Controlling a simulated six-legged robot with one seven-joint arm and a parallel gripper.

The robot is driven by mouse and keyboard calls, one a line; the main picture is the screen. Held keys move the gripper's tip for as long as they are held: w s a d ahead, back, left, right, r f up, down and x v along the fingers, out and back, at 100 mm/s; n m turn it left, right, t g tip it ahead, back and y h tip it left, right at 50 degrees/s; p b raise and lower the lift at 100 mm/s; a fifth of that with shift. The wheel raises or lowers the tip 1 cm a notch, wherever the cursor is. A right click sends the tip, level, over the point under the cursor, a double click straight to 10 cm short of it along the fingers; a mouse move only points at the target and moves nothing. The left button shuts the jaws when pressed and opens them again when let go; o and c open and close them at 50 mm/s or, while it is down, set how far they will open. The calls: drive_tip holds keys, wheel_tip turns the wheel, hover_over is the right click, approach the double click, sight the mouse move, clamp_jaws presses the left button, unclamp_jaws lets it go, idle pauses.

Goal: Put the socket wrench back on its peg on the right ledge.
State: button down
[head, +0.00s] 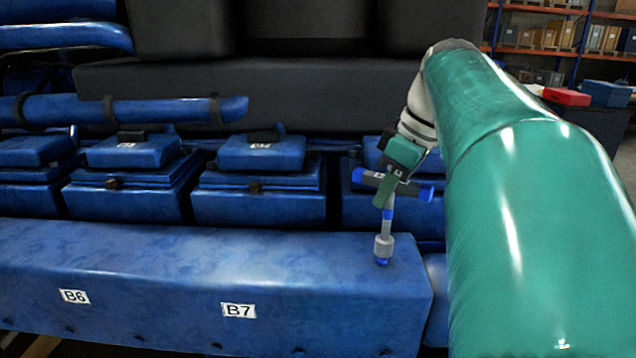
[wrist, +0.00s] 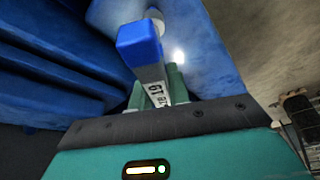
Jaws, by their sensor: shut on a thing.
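The socket wrench (head: 387,215) is a T-shaped tool with a dark, blue-ended crossbar and a grey shaft ending in a wider socket. The wrench hangs nearly upright, socket down, over the right end of the long blue ledge (head: 150,262). A small blue piece shows just below the socket; I cannot tell if it is a peg or the wrench's tip, or whether it touches the ledge. In the wrist view, the wrench's blue bar end (wrist: 139,45) and marked grey bar cross in front of my gripper (wrist: 160,92).
Labels B6 (head: 74,296) and B7 (head: 238,310) are on the ledge's front face. Blue engine covers (head: 262,153) stand in a row behind it, with a blue pipe (head: 150,108) above. The ledge top left of the wrench is clear. Shelves (head: 540,35) stand far right.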

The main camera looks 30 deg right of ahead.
drive_tip(key=shift+f, duration=1.15)
drive_tip(key=c, duration=0.7)
unclamp_jaws()
drive_tip(key=shift+f, duration=0.1)
drive_tip(key=shift+r, duration=4.55)
